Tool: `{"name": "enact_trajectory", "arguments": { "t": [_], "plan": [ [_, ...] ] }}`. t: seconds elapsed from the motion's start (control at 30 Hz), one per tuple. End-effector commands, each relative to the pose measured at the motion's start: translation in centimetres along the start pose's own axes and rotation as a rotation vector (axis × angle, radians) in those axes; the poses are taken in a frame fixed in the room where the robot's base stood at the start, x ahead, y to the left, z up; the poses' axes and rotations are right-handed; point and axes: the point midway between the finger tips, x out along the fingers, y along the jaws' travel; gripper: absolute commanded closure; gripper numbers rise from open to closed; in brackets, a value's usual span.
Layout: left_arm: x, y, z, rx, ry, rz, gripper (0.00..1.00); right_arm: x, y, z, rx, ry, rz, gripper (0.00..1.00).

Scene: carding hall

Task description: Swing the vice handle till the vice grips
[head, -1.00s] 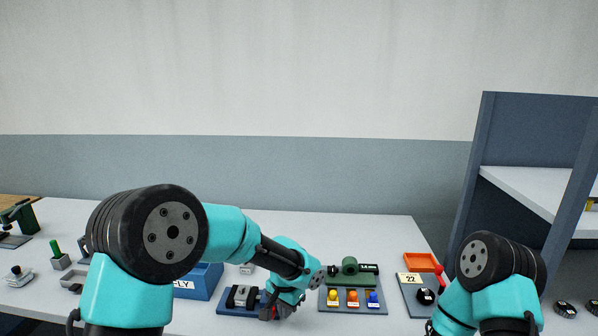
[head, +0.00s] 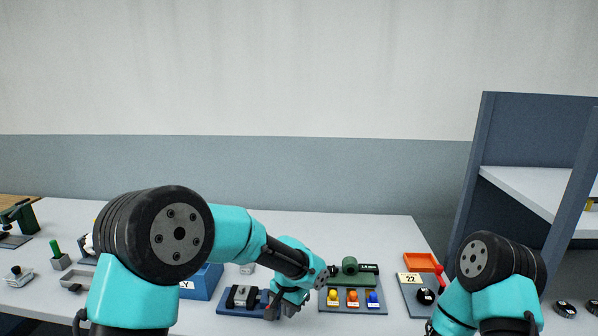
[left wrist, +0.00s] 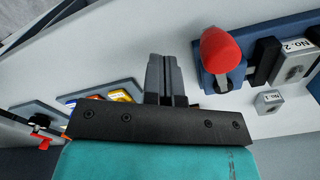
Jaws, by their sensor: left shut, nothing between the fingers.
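The vice has a blue base (head: 228,308) and stands at the front middle of the table in the head view. In the left wrist view its red handle knob (left wrist: 220,50) is at the upper right, large and close. Beyond the knob are a black jaw (left wrist: 264,60) and a grey block (left wrist: 293,64) labelled "No. 2". I cannot tell if the jaw touches the block. My left gripper (head: 272,312) is shut and empty at the vice's right end; in the left wrist view its fingers (left wrist: 165,78) are left of the knob, apart from it. My right gripper is out of view.
A panel (head: 352,309) with yellow, orange and blue buttons is right of the vice. A blue box (head: 205,282) stands behind left. A small grey block (head: 247,268) is behind the vice. An orange tray (head: 420,262) and a dial plate (head: 411,295) are farther right.

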Motion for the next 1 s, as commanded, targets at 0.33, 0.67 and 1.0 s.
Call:
{"name": "enact_trajectory", "arguments": {
  "t": [0.33,0.67,1.0],
  "plan": [
    [-1.3,0.0,-0.1,0.0,0.001,-0.001,1.0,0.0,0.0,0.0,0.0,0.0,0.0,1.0],
    [-3.3,0.0,0.0,0.0,0.001,0.0,1.0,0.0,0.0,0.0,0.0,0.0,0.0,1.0],
    [-5.5,0.0,0.0,0.0,0.001,-0.001,1.0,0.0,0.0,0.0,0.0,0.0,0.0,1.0]
  ]
}}
